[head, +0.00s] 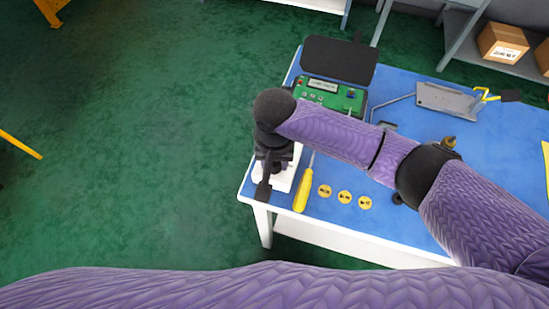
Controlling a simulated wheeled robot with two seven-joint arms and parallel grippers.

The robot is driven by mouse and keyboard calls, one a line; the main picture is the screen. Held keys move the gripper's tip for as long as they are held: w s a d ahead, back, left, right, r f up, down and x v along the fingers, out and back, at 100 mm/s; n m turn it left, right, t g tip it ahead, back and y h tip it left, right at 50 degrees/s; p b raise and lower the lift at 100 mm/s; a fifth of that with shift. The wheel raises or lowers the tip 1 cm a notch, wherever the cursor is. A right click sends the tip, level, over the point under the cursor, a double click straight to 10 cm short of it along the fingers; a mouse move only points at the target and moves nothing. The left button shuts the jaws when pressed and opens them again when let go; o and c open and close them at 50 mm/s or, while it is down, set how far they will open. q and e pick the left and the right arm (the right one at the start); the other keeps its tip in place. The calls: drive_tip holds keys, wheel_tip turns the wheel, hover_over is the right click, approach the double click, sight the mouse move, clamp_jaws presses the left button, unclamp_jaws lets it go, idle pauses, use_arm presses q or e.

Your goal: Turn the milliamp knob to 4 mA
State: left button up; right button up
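A green instrument case (315,97) with its black lid (338,60) raised stands at the back left of the blue table. Its panel has a small display (322,85) and several small controls, among them a dark blue knob-like part (351,95). The labels are too small to read, so I cannot tell the milliamp setting. My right arm crosses in front of the case and hides part of its front. My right gripper (265,180) points down over the table's left front corner, in front of the case and apart from it. Its opening is unclear. My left gripper is out of view.
A yellow screwdriver (302,190) and three yellow discs (344,197) lie near the front edge of the table (400,226). A white object (284,180) lies under my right gripper. A grey bracket (446,99) is at the back right. Open green floor lies left.

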clamp_jaws()
